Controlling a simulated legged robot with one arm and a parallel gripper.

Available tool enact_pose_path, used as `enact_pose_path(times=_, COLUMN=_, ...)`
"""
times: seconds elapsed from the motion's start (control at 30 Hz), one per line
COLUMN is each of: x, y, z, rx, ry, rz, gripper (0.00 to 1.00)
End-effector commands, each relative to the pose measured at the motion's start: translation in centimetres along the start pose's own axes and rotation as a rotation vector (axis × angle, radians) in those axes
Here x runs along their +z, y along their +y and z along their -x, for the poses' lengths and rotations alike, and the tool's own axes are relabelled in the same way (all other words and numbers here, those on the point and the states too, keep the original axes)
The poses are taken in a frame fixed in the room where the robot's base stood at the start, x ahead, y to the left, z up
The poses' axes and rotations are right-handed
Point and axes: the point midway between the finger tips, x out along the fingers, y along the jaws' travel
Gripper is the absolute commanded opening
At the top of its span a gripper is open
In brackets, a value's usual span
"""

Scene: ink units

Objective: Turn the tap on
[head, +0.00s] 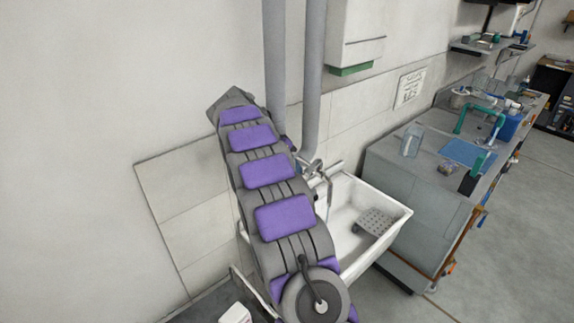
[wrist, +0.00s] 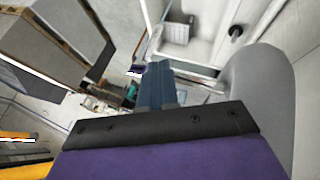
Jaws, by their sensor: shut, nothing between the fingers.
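The metal tap (head: 314,167) shows in the head view at the back of the white sink (head: 398,213), partly hidden by my arm. A thin spout hangs from it over the basin. My gripper (wrist: 157,72) shows in the wrist view as blue-grey fingers, shut and empty. The sink also shows there beyond the fingertips (wrist: 205,68), at the top. I cannot make out the tap handle in the wrist view. In the head view my arm hides most of my gripper, so its distance from the tap is unclear.
Grey vertical pipes (head: 312,80) run up the wall beside the tap; a grey cylinder (wrist: 262,90) fills the right of the wrist view. A perforated tray (head: 376,222) lies in the sink. A cluttered workbench (head: 417,163) stands right of it. The floor at far right is clear.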

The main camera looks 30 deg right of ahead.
Motion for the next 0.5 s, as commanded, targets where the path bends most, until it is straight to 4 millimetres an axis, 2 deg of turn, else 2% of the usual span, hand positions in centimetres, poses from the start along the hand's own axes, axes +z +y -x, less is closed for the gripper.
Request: enact_pose_path(times=0.5, x=0.16, y=0.29, z=-0.1, rx=-0.008, ry=0.011, rz=0.02, gripper=0.0)
